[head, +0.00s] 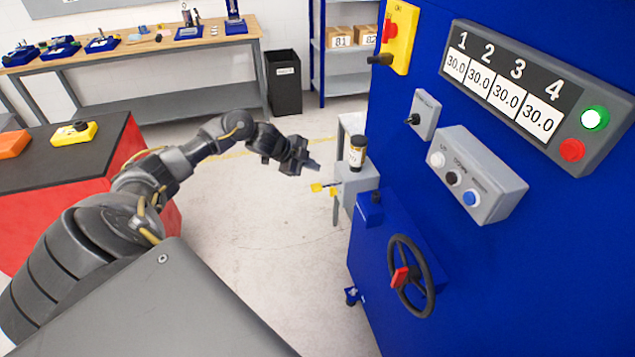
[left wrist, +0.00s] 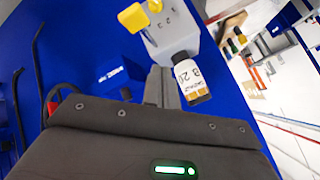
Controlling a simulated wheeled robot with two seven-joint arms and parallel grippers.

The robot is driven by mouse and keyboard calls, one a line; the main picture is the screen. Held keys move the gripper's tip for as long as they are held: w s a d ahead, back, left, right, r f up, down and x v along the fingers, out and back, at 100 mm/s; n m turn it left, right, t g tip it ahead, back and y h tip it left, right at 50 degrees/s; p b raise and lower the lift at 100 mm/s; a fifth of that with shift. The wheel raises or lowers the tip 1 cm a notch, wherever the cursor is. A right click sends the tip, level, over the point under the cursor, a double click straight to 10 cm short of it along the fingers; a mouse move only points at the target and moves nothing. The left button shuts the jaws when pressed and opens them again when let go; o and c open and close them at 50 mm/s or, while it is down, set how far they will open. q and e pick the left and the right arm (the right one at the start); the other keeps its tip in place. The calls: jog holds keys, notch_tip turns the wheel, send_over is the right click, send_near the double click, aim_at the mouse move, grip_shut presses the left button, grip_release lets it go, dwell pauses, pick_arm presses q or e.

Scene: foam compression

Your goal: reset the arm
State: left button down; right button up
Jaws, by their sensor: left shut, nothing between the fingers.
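My left arm reaches in from the left in the head view, stretched out over the open floor. My left gripper (head: 312,163) is shut and empty, pointing right toward the blue machine (head: 395,215). In the left wrist view its shut fingers (left wrist: 161,88) show at the top of the dark gripper body. A dark bottle (head: 357,152) with a white and yellow label stands on a grey box (head: 358,184), apart from the gripper in the head view. The bottle (left wrist: 190,80) appears just right of the fingers in the left wrist view. My right gripper is not in view.
The blue machine carries a display panel (head: 470,40), a button box (head: 505,195) and a handwheel (head: 430,290). Yellow handles (head: 326,188) stick out from the grey box. A red cabinet (head: 45,215) stands at left, a workbench (head: 160,46) behind. The floor between is clear.

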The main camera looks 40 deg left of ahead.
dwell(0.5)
